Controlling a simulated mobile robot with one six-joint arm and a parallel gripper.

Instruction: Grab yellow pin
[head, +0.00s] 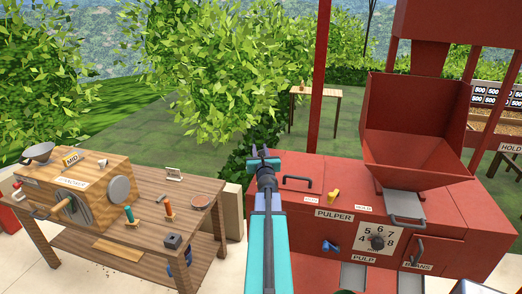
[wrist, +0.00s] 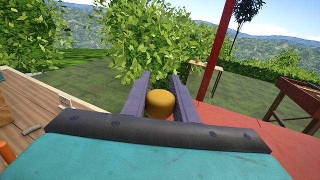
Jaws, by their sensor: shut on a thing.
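My gripper (head: 264,158) is raised between the wooden table and the red pulper, in front of the green bush. In the wrist view my gripper (wrist: 160,90) is shut on a yellow-orange, rounded piece, which looks like the top of the yellow pin (wrist: 160,102). Its lower part is hidden behind the gripper's dark edge. In the head view the held piece is hidden by my arm. A separate small yellow piece (head: 333,196) is on the pulper's top, right of my gripper and apart from it.
The red pulper (head: 300,225) with its hopper (head: 415,130) is at the right.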

